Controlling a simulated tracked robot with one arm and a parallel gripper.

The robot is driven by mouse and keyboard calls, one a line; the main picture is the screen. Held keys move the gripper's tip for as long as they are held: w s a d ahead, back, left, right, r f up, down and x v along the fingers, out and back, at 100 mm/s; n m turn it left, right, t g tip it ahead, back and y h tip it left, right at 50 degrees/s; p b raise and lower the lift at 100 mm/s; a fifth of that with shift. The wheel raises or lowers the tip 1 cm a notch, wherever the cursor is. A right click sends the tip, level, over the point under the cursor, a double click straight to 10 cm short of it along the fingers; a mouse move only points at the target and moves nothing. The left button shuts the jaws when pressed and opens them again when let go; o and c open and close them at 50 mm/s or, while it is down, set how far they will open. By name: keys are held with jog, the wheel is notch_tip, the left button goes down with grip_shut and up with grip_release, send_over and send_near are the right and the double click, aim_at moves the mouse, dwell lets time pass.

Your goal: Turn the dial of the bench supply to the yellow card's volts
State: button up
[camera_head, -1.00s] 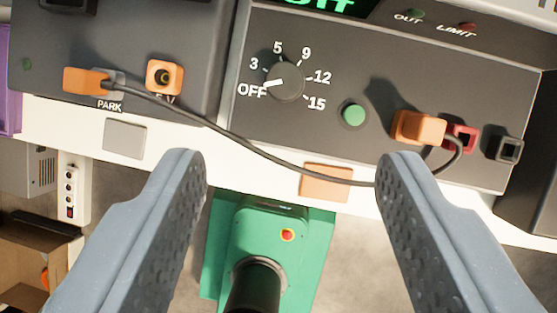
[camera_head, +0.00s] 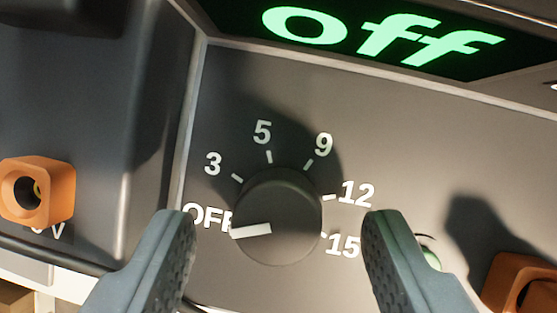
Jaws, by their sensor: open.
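The bench supply (camera_head: 420,130) fills most of the view, with a dark grey front panel. Its round black dial (camera_head: 285,200) has a white pointer aimed at OFF on the left. Marks 3, 5, 9, 12 and 15 run clockwise around it. The green display (camera_head: 380,30) above reads "off". My gripper (camera_head: 278,225) is open, with one finger on each side of the dial and a gap to it on both sides. It does not hold the dial. The yellow card is not in view.
An orange socket (camera_head: 38,190) is on the darker unit at left. A green button (camera_head: 430,258) is partly hidden behind my right finger. An orange plug (camera_head: 522,284) sticks out at lower right. A dark cable (camera_head: 50,254) runs at lower left.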

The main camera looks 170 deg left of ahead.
jog(key=shift+x, duration=0.8)
